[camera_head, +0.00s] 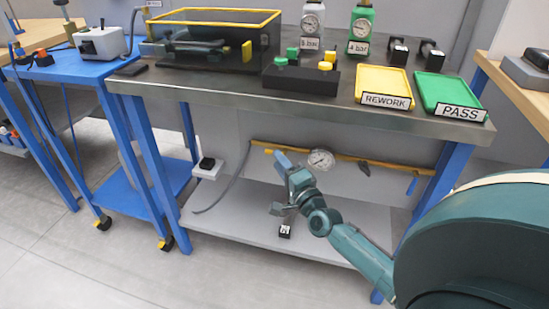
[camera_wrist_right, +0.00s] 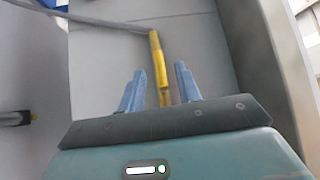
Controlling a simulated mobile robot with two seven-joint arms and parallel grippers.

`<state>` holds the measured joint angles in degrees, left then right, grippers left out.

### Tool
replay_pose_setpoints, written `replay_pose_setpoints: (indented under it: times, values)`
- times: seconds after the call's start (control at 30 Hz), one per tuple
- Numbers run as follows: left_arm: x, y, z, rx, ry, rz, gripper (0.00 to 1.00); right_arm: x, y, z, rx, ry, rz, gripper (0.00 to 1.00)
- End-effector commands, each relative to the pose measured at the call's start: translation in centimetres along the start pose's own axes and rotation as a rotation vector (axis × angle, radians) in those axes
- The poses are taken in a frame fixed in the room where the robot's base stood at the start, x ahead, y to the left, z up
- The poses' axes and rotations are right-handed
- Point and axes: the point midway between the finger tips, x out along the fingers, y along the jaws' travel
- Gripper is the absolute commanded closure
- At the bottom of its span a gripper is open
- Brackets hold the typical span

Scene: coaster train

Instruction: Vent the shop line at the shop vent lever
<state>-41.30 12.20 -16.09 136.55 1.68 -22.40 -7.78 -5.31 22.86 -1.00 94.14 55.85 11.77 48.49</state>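My right gripper (camera_head: 281,157) is at the left part of a yellow pipe (camera_head: 345,158) under the workbench. In the right wrist view its two blue fingers (camera_wrist_right: 160,78) are open. A yellow pipe piece (camera_wrist_right: 155,48) shows in the gap between them, with space on both sides, and I cannot tell its depth. A round gauge (camera_head: 320,160), a small black fitting (camera_head: 364,168) and a small blue part (camera_head: 412,185) are along the pipe. I cannot tell which part is the shop vent lever; my gripper and wrist hide some of the pipe. My left gripper is not in view.
The workbench (camera_head: 220,93) overhangs the pipe, above a grey lower shelf (camera_head: 230,222). A grey hose (camera_head: 222,194) hangs at the pipe's left end, near a white box with a black knob (camera_head: 207,166). Blue legs (camera_head: 153,165) bound the space.

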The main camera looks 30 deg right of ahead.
Motion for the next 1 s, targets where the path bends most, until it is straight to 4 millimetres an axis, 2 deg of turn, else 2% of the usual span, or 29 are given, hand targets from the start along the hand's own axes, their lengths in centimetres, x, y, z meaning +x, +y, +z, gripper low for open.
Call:
replay_pose_setpoints:
  times: [0.1, 0.23, 0.6, 1.0]
  values:
    - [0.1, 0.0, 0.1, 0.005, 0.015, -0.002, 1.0, 1.8, 0.1, 0.0, 0.001, 0.0, -0.001, 0.66]
    - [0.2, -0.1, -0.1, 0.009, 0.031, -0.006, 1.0, 2.9, 0.1, 0.0, 0.001, 0.001, 0.0, 0.66]
    - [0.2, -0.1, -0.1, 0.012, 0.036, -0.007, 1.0, 3.4, 0.0, 0.0, 0.0, 0.0, 0.001, 0.67]
    - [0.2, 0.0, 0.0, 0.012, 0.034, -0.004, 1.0, 3.3, 0.0, 0.0, 0.0, 0.0, 0.001, 1.0]
